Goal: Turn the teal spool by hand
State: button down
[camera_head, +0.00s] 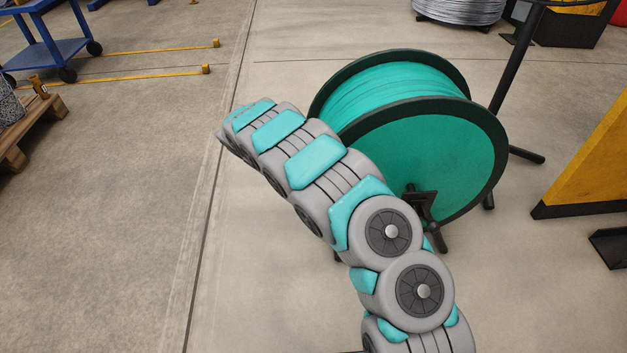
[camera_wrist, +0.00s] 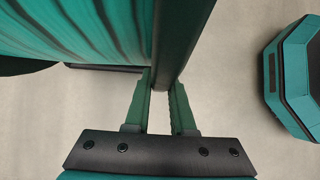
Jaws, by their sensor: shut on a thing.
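The teal spool (camera_head: 437,156) stands on a dark stand right of the picture's middle in the head view. It has teal windings (camera_head: 398,92) between two dark-rimmed flanges, and its near flange has a teal face. In the wrist view, the windings (camera_wrist: 70,28) fill the upper left and a dark flange rim (camera_wrist: 183,38) runs down from the top. My gripper (camera_wrist: 163,88) is shut on that rim, one finger on each side of it. In the head view my arm crosses in front of the spool's left side, and my gripper is hidden there.
A blue cart (camera_head: 45,52) and a wooden pallet (camera_head: 35,128) are at the left. A grey wire coil (camera_head: 458,10) sits at the top. A yellow panel with a dark base edge (camera_head: 598,160) is at the right. A black post (camera_head: 518,62) rises behind the spool.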

jog(key=f+b, duration=0.1)
jog(key=f, duration=0.1)
jog(key=f+h, duration=0.1)
jog(key=f, duration=0.1)
jog(key=d+f+h+b, duration=0.1)
jog(key=f, duration=0.1)
jog(key=shift+f+b, duration=0.2)
jog(key=shift+b, duration=0.1)
jog(key=shift+d+f+h+b, duration=0.2)
jog(key=shift+f+h+b, duration=0.15)
jog(key=shift+f, duration=0.2)
jog(key=shift+d+f+h+b, duration=0.25)
jog(key=shift+f+h, duration=0.1)
jog(key=shift+f, duration=0.15)
jog(key=c, duration=0.8)
grip_release()
jog(key=shift+o, duration=0.2)
jog(key=v, duration=0.7)
jog(key=shift+a+r, duration=0.2)
jog(key=shift+a, duration=0.2)
